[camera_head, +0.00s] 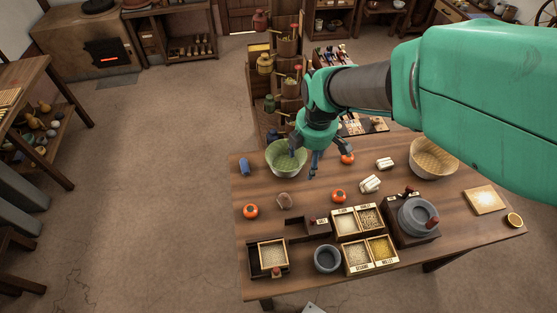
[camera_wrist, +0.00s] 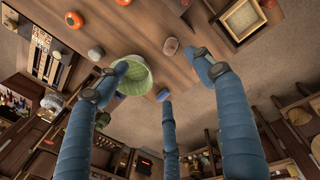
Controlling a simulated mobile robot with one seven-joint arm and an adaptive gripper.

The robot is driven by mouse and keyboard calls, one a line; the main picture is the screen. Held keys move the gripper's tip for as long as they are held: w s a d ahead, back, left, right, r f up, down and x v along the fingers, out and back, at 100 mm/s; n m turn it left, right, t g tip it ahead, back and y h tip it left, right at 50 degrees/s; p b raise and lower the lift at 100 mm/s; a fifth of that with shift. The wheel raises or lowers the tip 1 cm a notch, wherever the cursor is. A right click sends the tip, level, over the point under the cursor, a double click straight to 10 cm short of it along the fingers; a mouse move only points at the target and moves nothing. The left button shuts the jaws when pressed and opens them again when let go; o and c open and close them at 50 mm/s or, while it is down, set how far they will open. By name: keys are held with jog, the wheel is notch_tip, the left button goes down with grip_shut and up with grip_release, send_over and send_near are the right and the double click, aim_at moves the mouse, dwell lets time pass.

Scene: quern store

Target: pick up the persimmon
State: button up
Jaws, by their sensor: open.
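Three orange persimmons show on the table in the head view: one (camera_head: 250,211) at the left, one (camera_head: 338,196) near the middle, and one (camera_head: 347,158) at the back beside my gripper. My gripper (camera_head: 316,160) hangs above the back of the table, beside the green basket. Its three fingers (camera_wrist: 161,80) are spread open with nothing between them.
A green basket (camera_head: 287,170) stands at the back left, near a blue cylinder (camera_head: 244,167). A brown stone (camera_head: 284,200), white pieces (camera_head: 370,183), grain boxes (camera_head: 345,222), a grey bowl (camera_head: 327,258) and a quern (camera_head: 417,216) crowd the table. A tan basket (camera_head: 434,160) stands at right.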

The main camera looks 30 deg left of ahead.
jog(key=s+a+f+n, duration=0.5)
jog(key=s+a+f, duration=0.1)
jog(key=a+f, duration=0.35)
jog(key=n+g+h, duration=0.1)
jog(key=n, duration=0.3)
send_over(250, 209)
notch_tip(250, 209, down, 8)
jog(key=shift+r, duration=0.15)
jog(key=shift+w+a, duration=0.1)
jog(key=shift+f+b, duration=0.5)
jog(key=shift+f, duration=3.85)
jog(key=shift+f+b, duration=0.65)
jog(key=shift+f, duration=1.95)
jog(key=shift+c, duration=0.3)
